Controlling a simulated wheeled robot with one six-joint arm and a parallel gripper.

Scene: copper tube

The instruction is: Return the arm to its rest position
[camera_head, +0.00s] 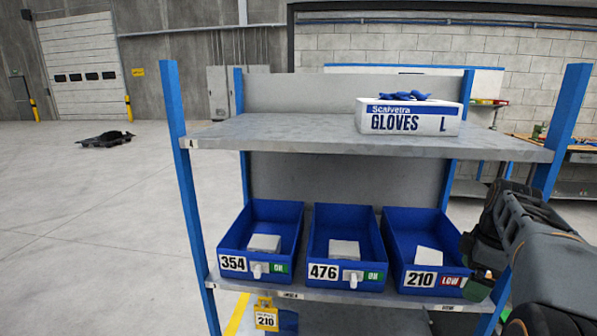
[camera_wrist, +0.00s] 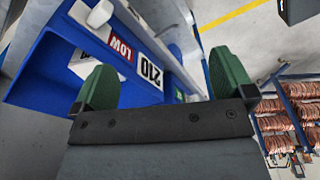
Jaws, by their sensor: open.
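My arm reaches in from the right edge in the head view, and my gripper (camera_head: 481,287) is at the right front corner of the blue bin 210 (camera_head: 424,245). In the wrist view my gripper (camera_wrist: 165,88) shows two green fingers spread wide apart, with nothing held between them. The front of bin 210 (camera_wrist: 52,75), with its 210 label and red LOW tag, lies beyond the fingers and turned on its side. I cannot tell whether a finger touches the bin.
Bins 354 (camera_head: 262,236) and 476 (camera_head: 345,240) stand left of bin 210 on the same shelf. A glove box (camera_head: 408,115) sits on the top shelf (camera_head: 300,135). A blue post (camera_head: 563,130) rises near my arm. Open floor (camera_head: 90,220) lies left. Copper tube racks (camera_wrist: 285,110) show in the wrist view.

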